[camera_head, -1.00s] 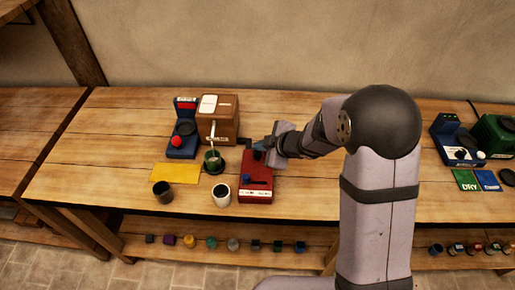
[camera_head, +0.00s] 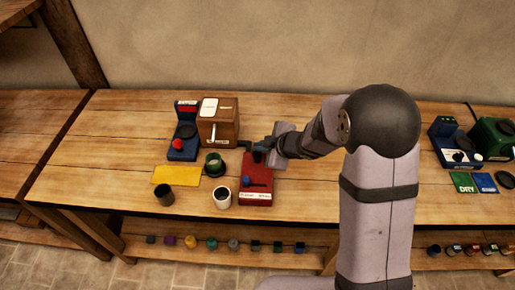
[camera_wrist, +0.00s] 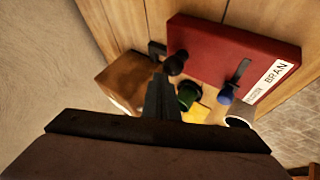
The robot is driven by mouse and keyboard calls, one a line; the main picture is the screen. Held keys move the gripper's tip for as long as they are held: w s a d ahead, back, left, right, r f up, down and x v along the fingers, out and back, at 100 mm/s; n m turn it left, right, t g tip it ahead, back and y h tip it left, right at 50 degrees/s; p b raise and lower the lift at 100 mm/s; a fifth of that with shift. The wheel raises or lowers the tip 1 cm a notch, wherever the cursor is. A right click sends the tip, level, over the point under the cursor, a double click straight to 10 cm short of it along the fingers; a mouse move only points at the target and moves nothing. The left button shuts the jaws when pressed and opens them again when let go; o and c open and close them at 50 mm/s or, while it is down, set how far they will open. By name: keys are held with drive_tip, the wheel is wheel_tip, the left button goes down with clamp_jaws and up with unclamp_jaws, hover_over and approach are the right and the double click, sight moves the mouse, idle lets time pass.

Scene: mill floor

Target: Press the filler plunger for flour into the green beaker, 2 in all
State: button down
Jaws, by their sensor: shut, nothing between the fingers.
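A brown box-shaped filler (camera_head: 218,126) with a white plate on top stands at the back of the bench. It also shows in the wrist view (camera_wrist: 122,78). A dark bar (camera_head: 244,144) is at its right side; I cannot tell whether this is its plunger. A pale spout (camera_head: 213,134) hangs at its front. The green beaker (camera_head: 213,160) stands on a dark round base below the spout, and shows in the wrist view (camera_wrist: 188,95). My gripper (camera_head: 262,147) is shut and empty, right of the filler, near the dark bar and the red machine's back end. Contact is unclear.
A red machine (camera_head: 257,186) labelled BRAN has a blue knob (camera_wrist: 226,96) and a dark knob. A white cup (camera_head: 222,198), a dark cup (camera_head: 164,194) and a yellow mat (camera_head: 176,175) lie left of it. A blue device (camera_head: 182,146) stands left of the filler.

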sight(260, 155)
drive_tip(key=shift+r, duration=0.45)
drive_tip(key=shift+p, duration=0.3)
wheel_tip(260, 155, up, 5)
drive_tip(key=p, duration=0.5)
idle(0.6)
